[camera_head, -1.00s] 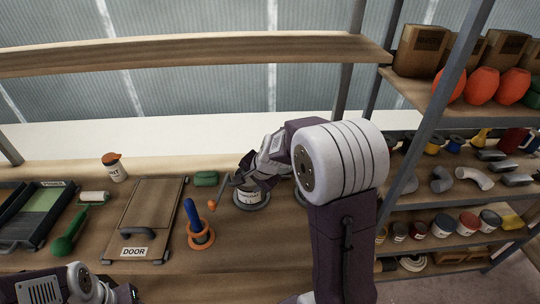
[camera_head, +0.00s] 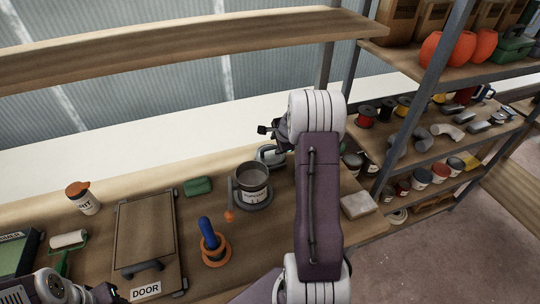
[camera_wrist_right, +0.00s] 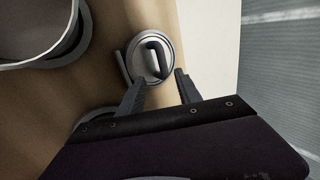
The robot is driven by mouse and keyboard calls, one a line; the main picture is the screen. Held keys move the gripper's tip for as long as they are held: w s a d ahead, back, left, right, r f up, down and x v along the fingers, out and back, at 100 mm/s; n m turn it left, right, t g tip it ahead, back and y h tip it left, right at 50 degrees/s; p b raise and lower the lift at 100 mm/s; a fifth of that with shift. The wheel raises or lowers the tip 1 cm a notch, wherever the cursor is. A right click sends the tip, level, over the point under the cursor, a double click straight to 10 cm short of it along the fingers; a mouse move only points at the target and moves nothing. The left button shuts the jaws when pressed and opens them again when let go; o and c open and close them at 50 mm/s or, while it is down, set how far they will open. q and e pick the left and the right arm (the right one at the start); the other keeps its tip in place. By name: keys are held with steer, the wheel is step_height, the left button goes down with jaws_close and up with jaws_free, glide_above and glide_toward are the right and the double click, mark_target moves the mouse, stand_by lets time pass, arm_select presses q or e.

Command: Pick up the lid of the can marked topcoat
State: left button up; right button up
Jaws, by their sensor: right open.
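A grey can (camera_head: 252,184) with a white label stands on the bench on a grey ring; the label is too small to read surely. Its top looks open, and its rim shows in the wrist view (camera_wrist_right: 45,50). A round pale grey lid (camera_head: 268,158) with a dark handle lies on the bench just behind and right of it. The lid also shows in the wrist view (camera_wrist_right: 169,70). My right gripper (camera_wrist_right: 160,85) is open and empty, its fingertips at the near edge of the lid. My left gripper (camera_head: 108,292) is at the lower left, its jaws unclear.
A blue-handled tool (camera_head: 207,230) on an orange ring, a green block (camera_head: 198,186), a door panel (camera_head: 146,230) and an orange-capped bottle (camera_head: 84,198) are on the bench. A pale block (camera_head: 357,205) lies at the right edge. A shelf board (camera_head: 190,48) runs above.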

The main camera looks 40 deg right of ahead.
mark_target(271, 148)
steer(key=x, duration=0.3)
steer(key=shift+w+a, duration=0.15)
steer(key=shift+a, duration=0.1)
steer(key=shift+w+d+f, duration=0.1)
steer(key=shift+d+f, duration=0.05)
steer(key=shift+d, duration=0.1)
steer(key=x, duration=0.5)
steer(key=shift+w+a+p, duration=0.15)
steer(key=shift+w+p, duration=0.1)
steer(key=shift+p, duration=0.1)
steer(key=shift+s+r, duration=0.15)
steer(key=shift+r, duration=0.1)
steer(key=c, duration=0.4)
jaws_close()
